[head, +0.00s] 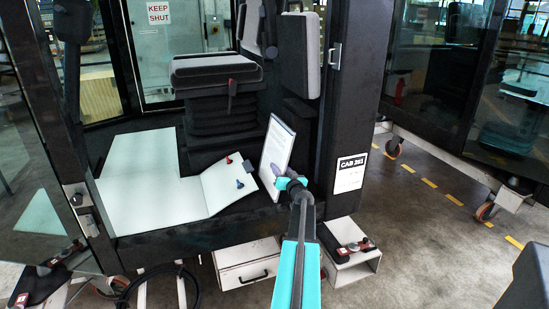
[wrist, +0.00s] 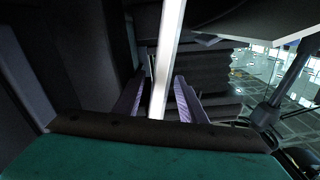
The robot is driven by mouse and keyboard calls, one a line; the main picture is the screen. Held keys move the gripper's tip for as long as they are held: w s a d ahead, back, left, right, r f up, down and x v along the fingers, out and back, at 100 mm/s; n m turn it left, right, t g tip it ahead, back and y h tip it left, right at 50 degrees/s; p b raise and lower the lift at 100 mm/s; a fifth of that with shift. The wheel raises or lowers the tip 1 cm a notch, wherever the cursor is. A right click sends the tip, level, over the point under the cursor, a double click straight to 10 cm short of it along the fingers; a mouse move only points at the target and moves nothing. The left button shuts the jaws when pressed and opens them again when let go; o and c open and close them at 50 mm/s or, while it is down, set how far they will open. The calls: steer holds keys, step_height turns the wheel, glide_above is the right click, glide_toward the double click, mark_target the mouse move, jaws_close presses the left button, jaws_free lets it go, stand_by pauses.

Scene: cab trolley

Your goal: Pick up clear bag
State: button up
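A flat, pale upright sheet with faint print (head: 279,147) stands on the cab floor right of the seat. It may be the clear bag with paper in it, but I cannot tell for sure. My gripper (head: 279,177) is at its lower right side. In the wrist view the sheet shows edge-on as a bright white strip (wrist: 166,55) between the two fingers. The fingers (wrist: 161,100) are apart, one on each side of the strip, with narrow dark gaps beside it. I see no clear grip on it.
A black seat (head: 215,75) stands behind, left of the sheet. White panels (head: 140,180) cover the cab floor, with small red and dark parts (head: 238,172) on them. The cab's dark post (head: 345,110), labelled CAB 2B1, is close on the right. White drawers (head: 248,268) stand below.

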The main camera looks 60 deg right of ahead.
mark_target(276, 163)
steer(key=shift+w+d, duration=0.1)
steer(key=shift+x, duration=2.5)
steer(key=shift+f, duration=0.15)
jaws_close()
